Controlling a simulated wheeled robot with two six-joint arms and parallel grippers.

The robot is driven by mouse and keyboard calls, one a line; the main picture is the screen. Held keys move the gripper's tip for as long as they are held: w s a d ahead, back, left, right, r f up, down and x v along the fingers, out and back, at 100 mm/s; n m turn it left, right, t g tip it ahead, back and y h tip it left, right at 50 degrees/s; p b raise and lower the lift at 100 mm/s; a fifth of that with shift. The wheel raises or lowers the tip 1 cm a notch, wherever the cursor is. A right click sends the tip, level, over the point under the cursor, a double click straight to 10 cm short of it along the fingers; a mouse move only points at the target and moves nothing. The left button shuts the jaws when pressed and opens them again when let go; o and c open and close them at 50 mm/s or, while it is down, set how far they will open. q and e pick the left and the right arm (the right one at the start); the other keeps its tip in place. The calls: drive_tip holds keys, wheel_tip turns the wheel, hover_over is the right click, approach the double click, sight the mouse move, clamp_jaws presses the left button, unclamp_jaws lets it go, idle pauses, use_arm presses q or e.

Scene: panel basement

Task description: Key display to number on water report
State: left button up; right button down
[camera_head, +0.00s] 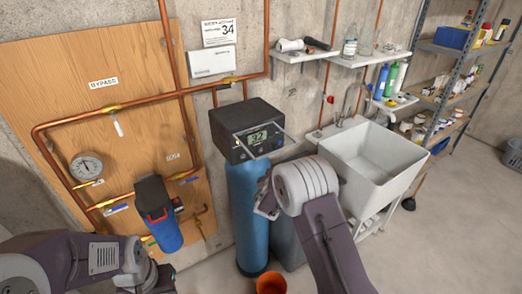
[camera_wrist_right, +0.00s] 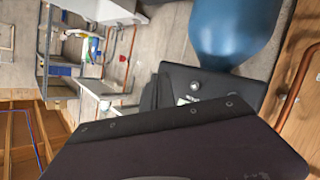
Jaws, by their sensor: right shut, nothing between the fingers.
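The water report (camera_head: 219,31) is a white sheet on the concrete wall, with a large 34 on it. Below it, a dark control head (camera_head: 246,115) sits on a blue tank (camera_head: 247,200). The small lit display (camera_head: 257,137) on its front seems to read 32. My right gripper (camera_head: 264,198) is shut and empty, below and in front of the control head. In the right wrist view, the control head (camera_wrist_right: 240,92) and blue tank (camera_wrist_right: 230,30) show beyond my dark gripper body, which hides most of the head's face. My left arm enters at lower left; its gripper is out of view.
Copper pipes run over a wooden panel (camera_head: 95,60) with a gauge (camera_head: 86,167) and a blue filter (camera_head: 158,215) to the left. A white sink (camera_head: 375,160) stands right of the tank. An orange bucket (camera_head: 270,284) is on the floor. Open floor lies at lower right.

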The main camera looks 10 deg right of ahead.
drive_tip(key=w+a+p, duration=0.2)
drive_tip(key=w+a, duration=0.1)
drive_tip(key=w, duration=0.5)
drive_tip(key=shift+a, duration=0.2)
drive_tip(key=shift+r, duration=0.1)
idle(0.4)
drive_tip(key=shift+w, duration=0.1)
idle(1.4)
drive_tip(key=shift+w+a+b, duration=0.15)
drive_tip(key=shift+w+b, duration=0.25)
drive_tip(key=shift+b, duration=0.45)
